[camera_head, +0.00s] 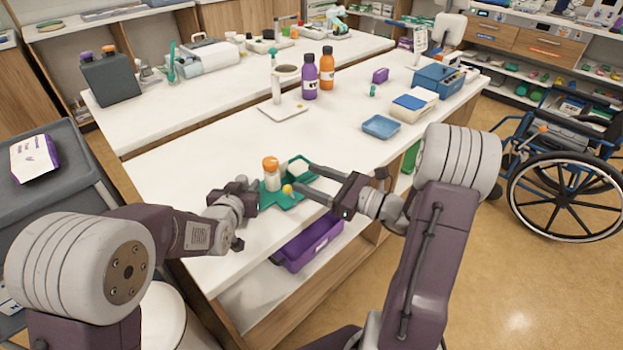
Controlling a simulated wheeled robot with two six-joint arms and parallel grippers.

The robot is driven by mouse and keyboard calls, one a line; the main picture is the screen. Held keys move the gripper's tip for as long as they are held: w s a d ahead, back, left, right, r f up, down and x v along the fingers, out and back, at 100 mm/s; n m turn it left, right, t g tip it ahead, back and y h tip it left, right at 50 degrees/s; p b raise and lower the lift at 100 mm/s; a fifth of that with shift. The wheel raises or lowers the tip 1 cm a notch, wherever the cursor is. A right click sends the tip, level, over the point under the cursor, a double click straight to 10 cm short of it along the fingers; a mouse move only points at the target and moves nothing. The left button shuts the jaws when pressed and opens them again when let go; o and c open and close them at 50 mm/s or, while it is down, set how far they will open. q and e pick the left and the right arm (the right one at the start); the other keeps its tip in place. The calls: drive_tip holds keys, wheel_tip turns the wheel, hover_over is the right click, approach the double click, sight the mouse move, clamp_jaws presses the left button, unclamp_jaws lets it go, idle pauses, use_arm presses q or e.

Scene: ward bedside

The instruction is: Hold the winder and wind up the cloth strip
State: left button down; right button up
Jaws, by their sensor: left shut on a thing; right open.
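The winder's green base (282,203) lies on the white table near its front edge. A white cylinder with an orange top (271,173) stands upright on it, and a small yellow knob (287,189) shows at its right. I cannot make out the cloth strip for sure; a small green-and-white piece (298,165) sits just behind. My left gripper (254,193) is shut at the left edge of the green base; its fingertips are partly hidden. My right gripper (302,180) is open, its two long fingers pointing left, the nearer fingertip beside the yellow knob.
A blue tray (381,127), purple bottle (310,78) and orange bottle (327,69) stand farther back. A purple bin (312,243) is on the shelf below the table edge. A wheelchair (565,185) stands at right. The table left of the winder is clear.

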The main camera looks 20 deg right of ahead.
sight(276, 167)
drive_tip(key=shift+w+a, duration=0.1)
drive_tip(key=shift+w, duration=0.05)
drive_tip(key=x, duration=1.2)
clamp_jaws()
drive_tip(key=shift+m+t+h, duration=0.8)
drive_tip(key=shift+m+h, duration=0.3)
drive_tip(key=shift+h, duration=0.2)
drive_tip(key=shift+m+t+h, duration=0.3)
drive_tip(key=shift+m+h, duration=0.1)
drive_tip(key=shift+h, duration=0.3)
